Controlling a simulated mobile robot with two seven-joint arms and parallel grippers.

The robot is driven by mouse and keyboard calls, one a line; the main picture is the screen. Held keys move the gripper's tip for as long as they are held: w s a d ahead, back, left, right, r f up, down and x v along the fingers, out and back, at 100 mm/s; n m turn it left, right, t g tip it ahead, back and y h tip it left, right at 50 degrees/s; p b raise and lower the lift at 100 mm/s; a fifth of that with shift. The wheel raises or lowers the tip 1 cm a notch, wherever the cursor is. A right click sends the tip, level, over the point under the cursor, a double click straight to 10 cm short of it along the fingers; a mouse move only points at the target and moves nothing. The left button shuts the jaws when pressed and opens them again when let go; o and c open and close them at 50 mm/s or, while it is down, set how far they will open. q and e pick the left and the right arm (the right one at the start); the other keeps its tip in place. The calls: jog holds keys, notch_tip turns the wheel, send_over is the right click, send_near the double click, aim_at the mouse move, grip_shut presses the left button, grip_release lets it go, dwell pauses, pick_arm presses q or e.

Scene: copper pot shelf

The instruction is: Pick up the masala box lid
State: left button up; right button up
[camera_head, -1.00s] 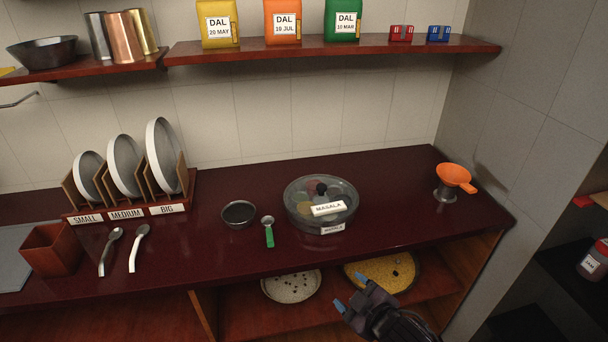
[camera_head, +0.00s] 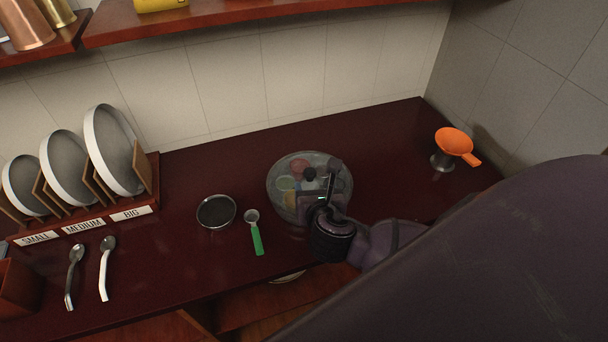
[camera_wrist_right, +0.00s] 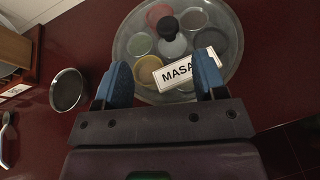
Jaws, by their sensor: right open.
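The masala box (camera_head: 273,199) is a round container on the dark red counter. Its clear lid (camera_head: 300,160) is on it and has a black knob (camera_head: 310,173) in the middle. Colored spice cups show through the lid. My right gripper (camera_head: 322,186) is over the box's near side and hides part of it. In the right wrist view, the blue fingertips of the gripper (camera_wrist_right: 161,75) are apart, with the white MASALA label (camera_wrist_right: 188,70) between and beyond them. The knob (camera_wrist_right: 167,25) stands farther ahead, not between the fingers. My left gripper is not in view.
A small steel bowl (camera_head: 216,211) and a green-handled spoon (camera_head: 256,237) lie left of the box. A plate rack (camera_head: 150,190) and two spoons are at the left. The counter behind the box is clear.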

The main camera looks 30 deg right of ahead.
aim_at(310, 172)
jog(key=shift+s+n, duration=0.25)
jog(key=shift+n, duration=0.05)
jog(key=x, duration=0.5)
jog(key=shift+w+d+f, duration=0.15)
jog(key=shift+w, duration=0.2)
jog(key=shift+s+d+f+x, duration=0.1)
jog(key=shift+x, duration=0.75)
jog(key=shift+s+d+f+x, duration=0.1)
jog(key=shift+f+x, duration=0.05)
jog(key=shift+x, duration=0.7)
jog(key=shift+s+f+x, duration=0.1)
jog(key=shift+x, duration=0.8)
jog(key=c, duration=1.1)
jog(key=shift+r, duration=0.1)
